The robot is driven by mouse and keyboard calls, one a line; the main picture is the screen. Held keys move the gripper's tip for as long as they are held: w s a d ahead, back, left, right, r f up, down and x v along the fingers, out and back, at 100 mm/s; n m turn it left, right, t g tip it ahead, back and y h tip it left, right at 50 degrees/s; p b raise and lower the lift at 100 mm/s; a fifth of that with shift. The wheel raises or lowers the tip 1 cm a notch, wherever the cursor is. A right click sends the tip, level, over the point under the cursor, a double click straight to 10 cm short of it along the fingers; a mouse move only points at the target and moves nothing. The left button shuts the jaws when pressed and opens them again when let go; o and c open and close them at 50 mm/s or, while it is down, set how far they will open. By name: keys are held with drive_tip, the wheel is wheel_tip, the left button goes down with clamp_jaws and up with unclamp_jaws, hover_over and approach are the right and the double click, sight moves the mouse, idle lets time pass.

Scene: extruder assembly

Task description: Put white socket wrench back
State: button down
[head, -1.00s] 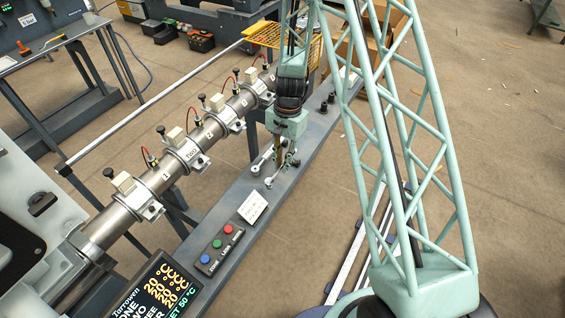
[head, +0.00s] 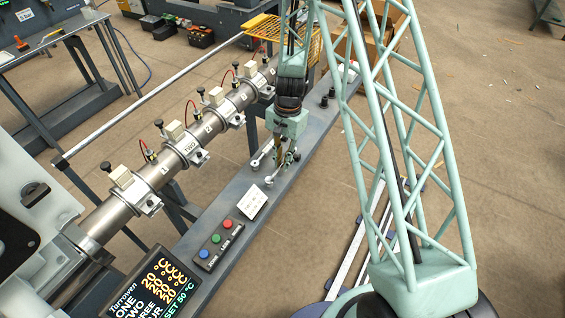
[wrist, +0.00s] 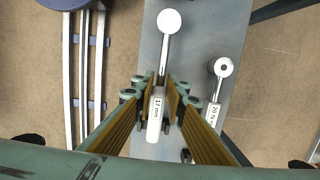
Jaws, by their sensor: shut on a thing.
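In the wrist view my gripper (wrist: 160,98) is shut on the white handle of a socket wrench (wrist: 155,122) marked "17 mm". Its shaft and round white head (wrist: 169,21) extend away from the fingers over the grey shelf (wrist: 196,50). I cannot tell whether the wrench touches the shelf. A second tool (wrist: 221,68), with a round head and a label reading about "20 N m", lies to the right of my gripper. In the head view my gripper (head: 286,152) points down low over the shelf, and its fingers partly hide the tools.
On the shelf in the head view are a white label card (head: 252,202), a button box (head: 219,242) and a display (head: 155,285). Small dark pegs (head: 328,97) stand at the far end. The heated barrel (head: 180,155) runs alongside on the left.

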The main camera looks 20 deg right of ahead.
drive_tip(key=shift+f+b, duration=0.7)
drive_tip(key=shift+f, duration=0.4)
idle(0.5)
drive_tip(key=c, duration=2.5)
unclamp_jaws()
drive_tip(key=shift+c, duration=0.2)
drive_tip(key=shift+r, duration=0.2)
drive_tip(key=shift+w+d+r, duration=0.15)
drive_tip(key=shift+d+r, duration=0.05)
drive_tip(key=shift+r, duration=1.6)
drive_tip(key=shift+w+d+r, duration=0.2)
drive_tip(key=shift+r, duration=1.65)
drive_tip(key=shift+w+d+r, duration=0.15)
drive_tip(key=shift+d+r, duration=0.05)
drive_tip(key=shift+r, duration=1.95)
